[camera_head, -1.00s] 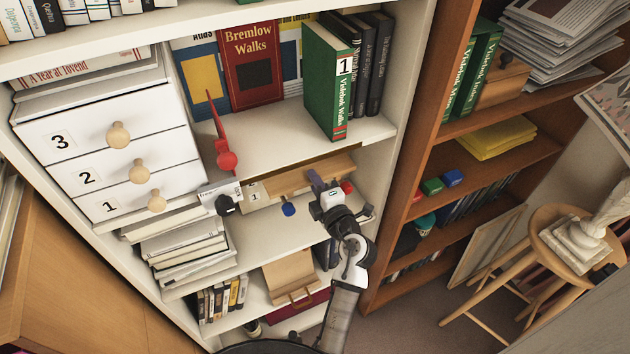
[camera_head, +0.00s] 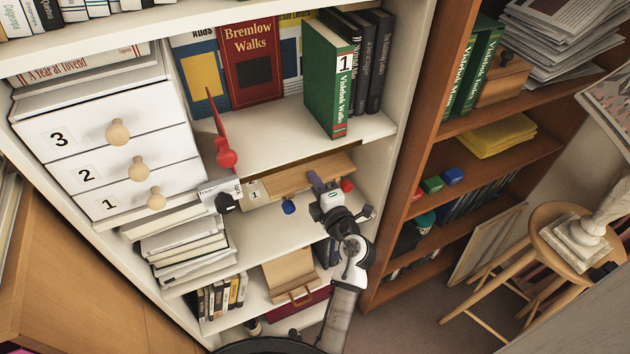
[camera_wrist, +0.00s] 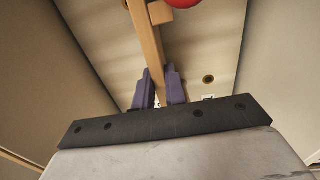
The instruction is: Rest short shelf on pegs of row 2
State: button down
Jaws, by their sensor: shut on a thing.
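The short shelf (camera_head: 290,180) is a pale wooden board inside the white bookcase, under the bay with the red book. My gripper (camera_head: 316,180) is shut on its front edge. In the wrist view, the purple fingers (camera_wrist: 159,88) pinch the board (camera_wrist: 147,40), seen edge-on as a narrow strip. A blue peg (camera_head: 289,206) is below the board's left part, and a red peg (camera_head: 347,185) is near its right end. A red round thing (camera_wrist: 182,2) also shows at the top of the wrist view. I cannot tell whether the board touches any peg.
A label reading 1 (camera_head: 254,188) is left of the board. White drawers (camera_head: 115,140) and stacked books (camera_head: 185,240) fill the left. A wooden stand (camera_head: 290,272) is below. A brown bookcase (camera_head: 415,190) stands right.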

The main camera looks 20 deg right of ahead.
jog(key=shift+f, duration=0.9)
jog(key=c, duration=1.6)
grip_release()
jog(key=shift+c, duration=0.2)
jog(key=shift+s, duration=0.15)
jog(key=shift+s+d, duration=0.1)
jog(key=shift+s, duration=2.75)
jog(key=shift+o, duration=0.3)
jog(key=o, duration=0.5)
jog(key=shift+s, duration=0.1)
